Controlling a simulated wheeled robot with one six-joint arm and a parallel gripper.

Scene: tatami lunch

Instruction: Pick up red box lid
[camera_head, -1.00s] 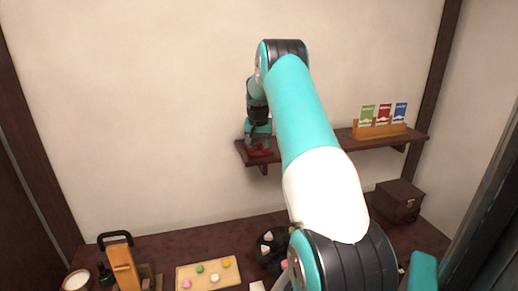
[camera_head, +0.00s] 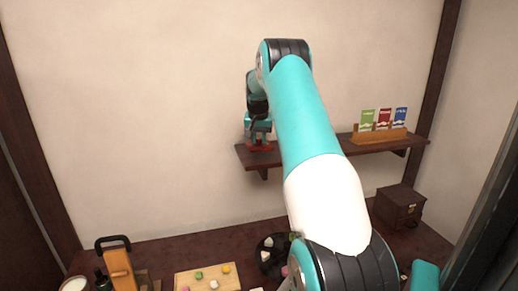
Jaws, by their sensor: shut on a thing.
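The red box lid (camera_head: 260,148) is a small red shape at the left end of the wall shelf (camera_head: 350,149). My gripper (camera_head: 259,142) points down from above it and is shut on it. The lid is at about the height of the shelf top; I cannot tell whether it touches the shelf. My fingers hide part of the lid, and its details are too small to make out.
A wooden holder (camera_head: 380,136) with green, red and blue packets stands on the shelf's right part. Below are a dark wooden box (camera_head: 399,205), a tray (camera_head: 236,283) of coloured pieces and a dark round plate (camera_head: 264,255). My arm hides the shelf's middle.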

